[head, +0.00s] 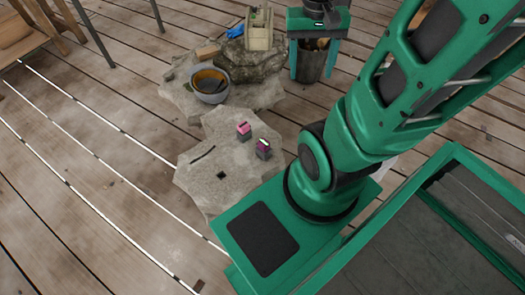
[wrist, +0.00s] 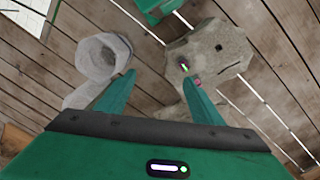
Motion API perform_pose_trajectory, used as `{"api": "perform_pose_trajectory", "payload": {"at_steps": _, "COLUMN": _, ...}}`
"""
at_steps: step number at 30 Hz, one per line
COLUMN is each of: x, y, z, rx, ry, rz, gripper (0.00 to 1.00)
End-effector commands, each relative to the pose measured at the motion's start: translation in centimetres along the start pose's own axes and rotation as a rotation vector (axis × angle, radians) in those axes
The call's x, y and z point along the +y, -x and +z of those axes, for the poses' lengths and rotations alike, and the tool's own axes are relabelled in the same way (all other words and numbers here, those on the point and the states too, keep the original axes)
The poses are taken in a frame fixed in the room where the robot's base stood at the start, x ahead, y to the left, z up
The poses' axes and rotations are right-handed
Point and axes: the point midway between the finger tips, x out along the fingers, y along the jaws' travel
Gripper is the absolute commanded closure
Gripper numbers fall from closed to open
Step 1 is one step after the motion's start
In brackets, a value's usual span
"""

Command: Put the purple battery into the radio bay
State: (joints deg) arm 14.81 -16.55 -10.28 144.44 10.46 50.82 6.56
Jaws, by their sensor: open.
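A purple-topped dark block (head: 263,149), which looks like the purple battery, stands on a pale stone slab (head: 205,190). It also shows small in the wrist view (wrist: 184,67).
A pink-topped block (head: 243,131) stands just behind the purple one. Farther back are a grey bowl (head: 209,84), a beige object (head: 259,30) on a rock, and a blue item (head: 235,31).

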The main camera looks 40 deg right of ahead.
Motion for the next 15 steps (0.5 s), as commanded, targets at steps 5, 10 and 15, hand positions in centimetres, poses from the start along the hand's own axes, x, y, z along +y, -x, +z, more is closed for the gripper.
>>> {"api": "perform_pose_trajectory", "payload": {"at_steps": 5, "x": -1.7, "y": -3.9, "z": -4.3, "rx": 0.008, "ry": -0.098, "rz": 0.046, "gripper": 0.39}}
{"api": "perform_pose_trajectory", "payload": {"at_steps": 10, "x": -3.5, "y": -8.3, "z": -7.9, "rx": 0.022, "ry": -0.19, "rz": 0.066, "gripper": 0.39}}
{"api": "perform_pose_trajectory", "payload": {"at_steps": 15, "x": -5.3, "y": -13.4, "z": -10.6, "rx": 0.03, "ry": -0.281, "rz": 0.071, "gripper": 0.39}}
